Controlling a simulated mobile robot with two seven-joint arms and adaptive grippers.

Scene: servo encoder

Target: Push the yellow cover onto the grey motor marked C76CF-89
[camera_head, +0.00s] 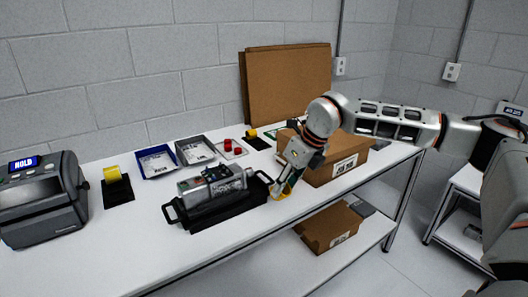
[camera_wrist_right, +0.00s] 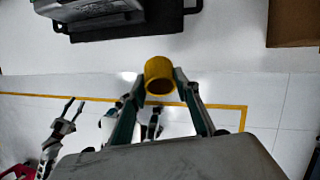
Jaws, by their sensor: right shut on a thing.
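The grey motor (camera_head: 215,185) lies in a black holder (camera_head: 236,207) with a handle at each end, on the white table. Its marking is too small to read. My right gripper (camera_head: 283,190) is just right of the holder, near the table's front edge. It is shut on the yellow cover (camera_wrist_right: 159,76), a short hollow cylinder with its open end toward the wrist camera. The cover is apart from the motor; in the head view it is mostly hidden by the fingers. My left gripper (camera_wrist_right: 72,108) shows only in the right wrist view, open and empty, away from the table.
A cardboard box (camera_head: 342,166) stands just right of my right gripper. Behind the motor are a blue bin (camera_head: 158,161), a grey bin (camera_head: 195,150) and red cylinders (camera_head: 232,146). A yellow piece (camera_head: 112,174) sits beside the label printer (camera_head: 42,205). The table's front left is clear.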

